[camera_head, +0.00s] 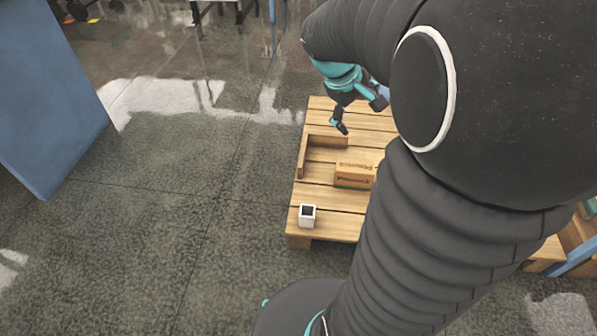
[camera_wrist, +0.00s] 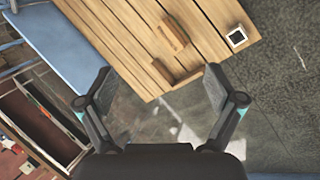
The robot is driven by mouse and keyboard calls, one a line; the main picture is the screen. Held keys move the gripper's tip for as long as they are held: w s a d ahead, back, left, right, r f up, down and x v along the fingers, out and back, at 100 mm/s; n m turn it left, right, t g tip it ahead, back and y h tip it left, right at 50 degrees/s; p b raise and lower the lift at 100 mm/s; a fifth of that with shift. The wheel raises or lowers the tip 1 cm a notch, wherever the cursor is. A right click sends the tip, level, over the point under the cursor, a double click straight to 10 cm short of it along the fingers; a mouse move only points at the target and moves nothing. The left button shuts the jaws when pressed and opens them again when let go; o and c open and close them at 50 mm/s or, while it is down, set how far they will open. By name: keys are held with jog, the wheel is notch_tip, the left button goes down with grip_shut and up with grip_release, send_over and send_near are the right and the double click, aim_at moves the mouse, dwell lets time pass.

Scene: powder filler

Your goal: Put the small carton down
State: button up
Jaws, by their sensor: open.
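The small carton (camera_head: 354,174), a brown box with dark print, rests on a slatted wooden pallet table (camera_head: 328,200). In the wrist view the carton (camera_wrist: 172,34) lies beyond my fingers, near the wooden corner piece. My gripper (camera_head: 357,112) is above the far part of the table, apart from the carton. In the wrist view my gripper (camera_wrist: 155,92) has its two fingers wide apart with nothing between them. My arm hides the right part of the table in the head view.
An L-shaped wooden corner piece (camera_head: 301,156) is fixed on the table behind the carton. A small white cup-like box with a dark top (camera_head: 307,215) stands at the near left corner. A blue panel (camera_head: 45,95) stands at the left. The floor (camera_head: 170,190) between is clear.

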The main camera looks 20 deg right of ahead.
jog(key=s+a+r+m+t+y, duration=0.1)
jog(key=s+a+t+y, duration=0.1)
jog(key=s+a, duration=0.4)
jog(key=s+a+r+m+t+y, duration=0.1)
jog(key=s+a+t+y, duration=0.2)
jog(key=s+a, duration=0.4)
jog(key=a, duration=0.7)
jog(key=shift+r, duration=0.3)
